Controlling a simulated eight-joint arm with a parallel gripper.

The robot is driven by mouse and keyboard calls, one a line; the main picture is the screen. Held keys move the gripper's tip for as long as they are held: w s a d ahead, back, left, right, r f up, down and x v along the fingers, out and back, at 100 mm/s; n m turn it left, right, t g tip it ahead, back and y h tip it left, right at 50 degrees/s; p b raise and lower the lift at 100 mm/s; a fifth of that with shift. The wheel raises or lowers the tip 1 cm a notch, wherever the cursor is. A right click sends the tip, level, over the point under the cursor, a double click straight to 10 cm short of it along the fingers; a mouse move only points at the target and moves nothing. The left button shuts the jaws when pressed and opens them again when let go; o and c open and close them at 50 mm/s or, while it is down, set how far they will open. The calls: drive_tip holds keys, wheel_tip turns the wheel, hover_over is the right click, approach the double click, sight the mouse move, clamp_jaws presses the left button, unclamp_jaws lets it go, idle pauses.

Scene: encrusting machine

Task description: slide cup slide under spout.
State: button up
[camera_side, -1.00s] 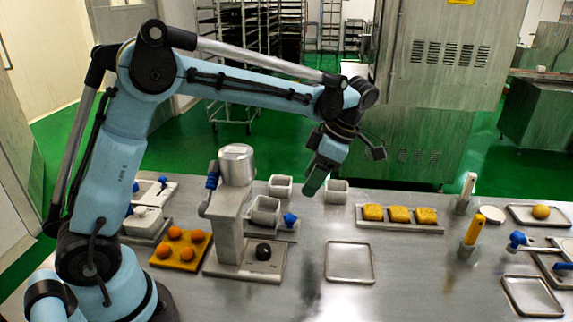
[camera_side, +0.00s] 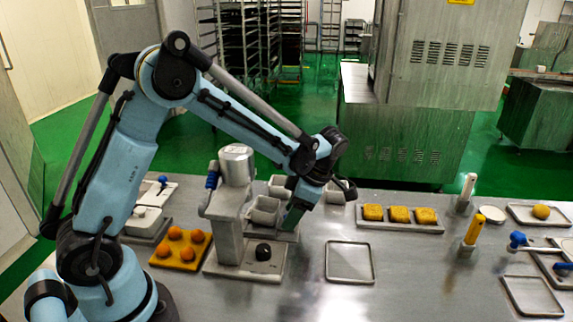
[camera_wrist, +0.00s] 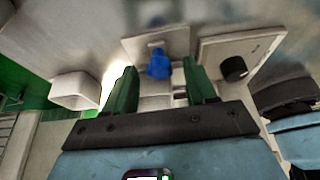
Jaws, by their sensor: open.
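The cup slide is a flat grey plate (camera_side: 285,236) beside the encrusting machine (camera_side: 234,195), with a pale square cup (camera_side: 264,211) on it. In the wrist view, the slide plate (camera_wrist: 176,43) carries a blue knob (camera_wrist: 158,66). My gripper (camera_side: 291,226) is low over the slide, right of the cup; in the wrist view it (camera_wrist: 161,75) is open, its green fingers on either side of the knob. I cannot tell whether they touch it. A pale form, probably the cup, shows between the fingers. The arm hides the knob in the side view.
A black knob (camera_side: 263,251) sits on the machine's base plate. Spare cups (camera_side: 280,186) stand behind, one partly hidden by my wrist. An orange tray with several balls (camera_side: 173,234) is left; an empty tray (camera_side: 329,263) is right, with free table around it.

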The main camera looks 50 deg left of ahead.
sight(265, 223)
clamp_jaws()
drive_tip(key=shift+s+a, duration=1.7)
drive_tip(key=shift+a, duration=0.05)
unclamp_jaws()
drive_tip(key=shift+d+r, duration=0.1)
drive_tip(key=v, duration=1.2)
